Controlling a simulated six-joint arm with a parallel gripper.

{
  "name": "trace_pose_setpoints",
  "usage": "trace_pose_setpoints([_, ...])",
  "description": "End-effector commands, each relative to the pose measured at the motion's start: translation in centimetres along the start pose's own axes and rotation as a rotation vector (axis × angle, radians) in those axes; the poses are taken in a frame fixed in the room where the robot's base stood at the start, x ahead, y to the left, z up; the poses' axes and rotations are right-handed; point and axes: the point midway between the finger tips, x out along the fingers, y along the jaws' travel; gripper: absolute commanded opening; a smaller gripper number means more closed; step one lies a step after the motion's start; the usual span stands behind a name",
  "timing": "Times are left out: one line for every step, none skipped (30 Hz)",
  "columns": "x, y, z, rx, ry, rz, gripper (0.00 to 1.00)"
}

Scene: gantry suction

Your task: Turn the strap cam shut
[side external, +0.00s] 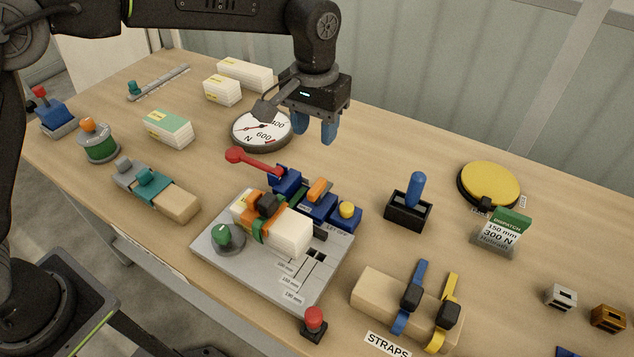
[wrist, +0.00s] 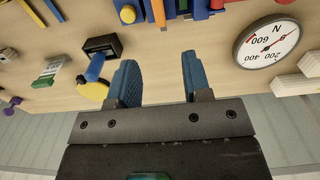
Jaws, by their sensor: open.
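An orange strap (side external: 257,226) with a dark cam buckle (side external: 267,203) goes around a white box (side external: 291,236) on a grey fixture plate (side external: 262,275). I cannot tell how far the cam is turned. A red-knobbed lever (side external: 254,162) sticks out to the left from a blue block at the plate's back edge. My gripper (side external: 314,127) is above the table, behind and to the right of the strapped box, apart from everything. Its blue fingers are open and empty, as the wrist view (wrist: 158,77) also shows. The strapped box is not clearly visible in the wrist view.
A round force gauge (side external: 261,130) lies left of my gripper. A black holder with a blue handle (side external: 409,202) and a yellow disc (side external: 489,184) stand to the right. A block with blue and yellow straps (side external: 378,293) lies at the front. A green knob (side external: 222,236) is beside the strapped box.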

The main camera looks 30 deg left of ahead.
Motion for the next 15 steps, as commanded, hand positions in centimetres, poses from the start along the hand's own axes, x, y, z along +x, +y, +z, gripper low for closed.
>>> trace_pose_setpoints([0.4,0.2,-0.1,0.001,-0.004,-0.002,0.45])
trace_pose_setpoints([0.5,0.3,-0.1,0.0,-0.006,-0.002,0.45])
trace_pose_setpoints([0.8,0.3,-0.2,0.0,-0.007,-0.003,0.45])
trace_pose_setpoints([1.1,0.3,-0.1,0.0,-0.007,-0.003,0.45])
trace_pose_setpoints([1.4,0.3,-0.1,0.0,-0.009,-0.003,0.45])
trace_pose_setpoints([1.9,0.3,-0.1,0.0,-0.009,-0.004,0.45])
trace_pose_setpoints([2.4,0.3,-0.1,0.0,-0.008,-0.003,0.45])
trace_pose_setpoints([2.9,0.3,-0.1,0.0,-0.009,-0.004,0.45])
trace_pose_setpoints([3.6,0.3,-0.1,0.0,-0.009,-0.003,0.45])
trace_pose_setpoints([4.2,0.3,-0.1,0.0,-0.01,-0.004,0.45])
trace_pose_setpoints([4.9,0.3,-0.1,0.0,-0.01,-0.003,0.45])
trace_pose_setpoints([5.7,0.2,0.0,0.0,-0.011,-0.004,0.45])
trace_pose_setpoints([6.3,0.2,0.0,0.0,-0.01,-0.003,0.45])
trace_pose_setpoints([7.0,0.2,-0.1,0.0,-0.01,-0.003,0.45])
trace_pose_setpoints([7.8,0.2,0.0,0.0,-0.011,-0.003,0.45])
